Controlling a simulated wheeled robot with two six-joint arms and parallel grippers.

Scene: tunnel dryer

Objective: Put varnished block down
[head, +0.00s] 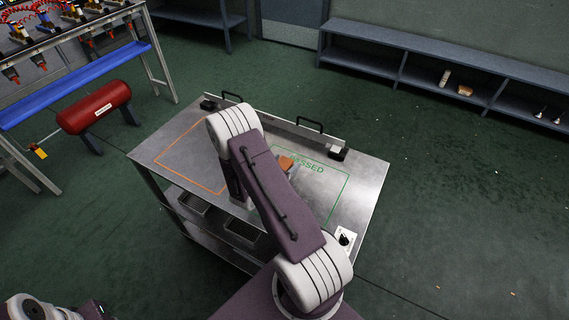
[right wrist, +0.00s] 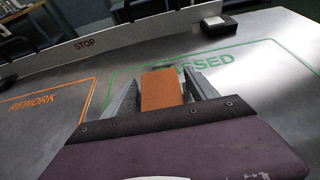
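The varnished block (head: 286,162) is orange-brown and shows over the green PASSED outline on the metal table (head: 372,185). In the right wrist view the block (right wrist: 161,90) sits between the two grey fingers of my right gripper (right wrist: 160,86), which lie close along its sides. My right gripper (head: 289,166) appears shut on it. The block's underside is hidden, so I cannot tell whether it touches the table top. The green PASSED outline (right wrist: 108,78) extends around and beyond the block. My left gripper is out of view; only part of that arm shows at the lower left.
An orange REWORK outline (right wrist: 45,95) lies left of the green one. A raised STOP strip (right wrist: 120,35) runs along the table's far edge, with black handles (head: 310,124) behind. A small dark box (right wrist: 218,25) stands at the far right.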

